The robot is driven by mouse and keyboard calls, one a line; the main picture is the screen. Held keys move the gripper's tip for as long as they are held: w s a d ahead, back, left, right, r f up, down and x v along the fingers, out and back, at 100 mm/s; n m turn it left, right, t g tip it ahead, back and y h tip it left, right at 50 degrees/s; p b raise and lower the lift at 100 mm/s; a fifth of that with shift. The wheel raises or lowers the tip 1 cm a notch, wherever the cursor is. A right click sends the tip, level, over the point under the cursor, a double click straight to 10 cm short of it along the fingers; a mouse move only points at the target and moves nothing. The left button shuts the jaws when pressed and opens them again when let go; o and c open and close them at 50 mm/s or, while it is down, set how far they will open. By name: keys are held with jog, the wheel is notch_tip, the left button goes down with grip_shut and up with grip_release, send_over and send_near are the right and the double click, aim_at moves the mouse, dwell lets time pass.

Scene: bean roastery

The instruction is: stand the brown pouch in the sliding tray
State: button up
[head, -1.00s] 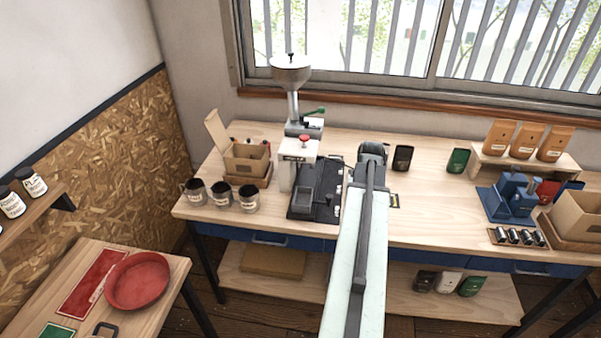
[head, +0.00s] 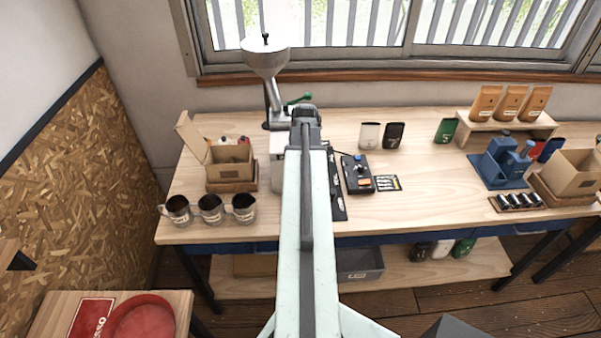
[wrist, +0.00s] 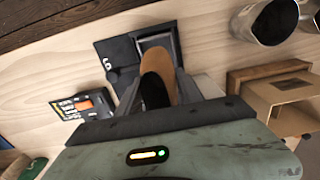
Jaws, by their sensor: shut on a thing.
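In the wrist view my gripper (wrist: 165,88) is shut on the brown pouch (wrist: 166,62), whose orange-brown side and dark rounded end show between the fingers. The pouch is over or beside the small grey-rimmed sliding tray (wrist: 166,38) on a black base plate (wrist: 116,52). It covers part of the tray; I cannot tell whether it touches it. In the head view my arm hides my gripper, the pouch and the tray. Only the right edge of the black base plate (head: 338,200) shows there.
A grinder (head: 266,62) with a metal hopper stands behind my arm. Metal cups (head: 210,210) and an open carton (head: 230,160) are to its left. A black control box (head: 357,175) sits close on the right. The bench middle right (head: 435,190) is clear.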

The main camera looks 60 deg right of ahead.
jog(key=shift+w, duration=0.1)
jog(key=shift+f, duration=0.2)
notch_tip(320, 180, down, 5)
jog(key=b, duration=0.5)
jog(key=shift+f+b, duration=0.15)
jog(key=shift+b, duration=0.2)
jog(key=o, duration=1.4)
jog(key=shift+o, duration=0.2)
jog(key=shift+o, duration=1.2)
